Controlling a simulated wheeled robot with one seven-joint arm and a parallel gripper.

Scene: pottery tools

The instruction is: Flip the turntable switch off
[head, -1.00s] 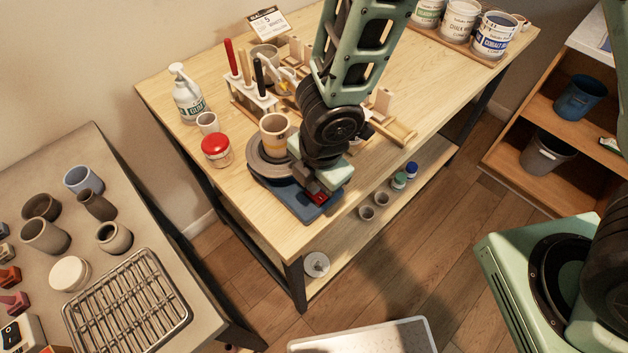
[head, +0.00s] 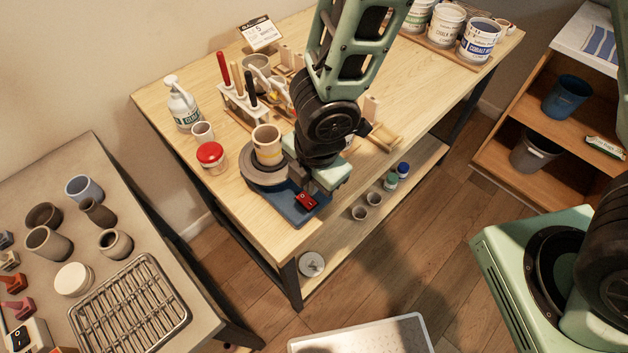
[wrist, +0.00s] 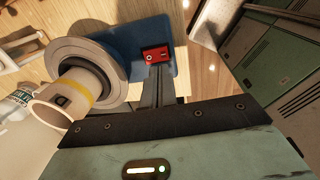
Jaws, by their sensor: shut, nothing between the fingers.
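The turntable has a blue base (head: 287,207) and a round grey wheel (head: 249,172), near the front edge of the wooden table. Its red switch (head: 306,200) is on the base's front corner, and its rocker position is too small to tell. In the wrist view the switch (wrist: 155,54) lies just beyond the fingertips. A beige cup with a yellow band (head: 267,146) stands on the wheel, and it also shows in the wrist view (wrist: 75,93). My gripper (wrist: 159,68) is shut and empty, close to the switch with no clear contact. In the head view its fingers are mostly hidden.
A red-lidded jar (head: 211,157) and a small cup (head: 203,133) stand left of the turntable. A tool rack (head: 243,100) is behind it. The table's front corner is clear. A lower shelf (head: 345,232) holds small cups and bottles.

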